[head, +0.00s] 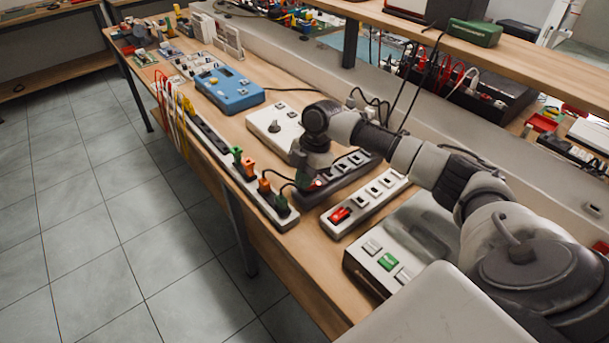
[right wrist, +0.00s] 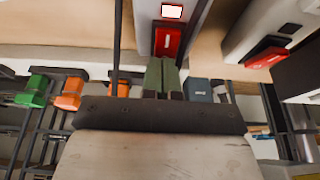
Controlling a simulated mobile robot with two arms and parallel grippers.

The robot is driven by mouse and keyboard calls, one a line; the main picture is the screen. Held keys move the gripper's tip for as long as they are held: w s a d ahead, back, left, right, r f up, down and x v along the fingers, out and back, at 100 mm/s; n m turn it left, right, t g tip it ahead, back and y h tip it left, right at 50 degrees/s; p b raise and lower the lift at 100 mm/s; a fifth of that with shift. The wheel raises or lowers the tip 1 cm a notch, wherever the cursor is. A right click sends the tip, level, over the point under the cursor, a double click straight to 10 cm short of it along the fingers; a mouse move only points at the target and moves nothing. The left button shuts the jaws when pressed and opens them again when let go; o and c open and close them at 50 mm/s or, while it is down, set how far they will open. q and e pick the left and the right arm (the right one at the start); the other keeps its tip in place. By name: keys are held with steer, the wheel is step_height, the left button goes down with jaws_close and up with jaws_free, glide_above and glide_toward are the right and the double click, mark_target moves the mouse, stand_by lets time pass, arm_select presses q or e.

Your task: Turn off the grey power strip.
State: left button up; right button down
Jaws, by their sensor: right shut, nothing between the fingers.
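The dark grey power strip (head: 345,172) lies on the wooden bench between a white device and a white power strip. Its red switch (head: 317,183) is at its near end, partly hidden by my right gripper (head: 303,180). My left gripper is not in view.
A white power strip (head: 376,194) with a red switch lies just right. A long strip (head: 212,140) with coloured plugs runs along the bench's front edge. A white device (head: 267,124) stands behind, and a box with a green button (head: 388,262) stands nearer. Black cables cross nearby.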

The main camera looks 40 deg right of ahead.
steer(key=shift+s+a+h+p, duration=0.2)
steer(key=shift+a+h+p, duration=0.25)
steer(key=shift+h+p, duration=0.55)
steer(key=shift+f+b, duration=0.3)
steer(key=shift+f, duration=0.15)
steer(key=shift+d, duration=0.15)
steer(key=shift+d+r+p, duration=0.15)
steer(key=shift+d+p, duration=0.2)
steer(key=shift+d, duration=0.1)
steer(key=shift+w+d, duration=0.1)
steer(key=shift+d, duration=0.35)
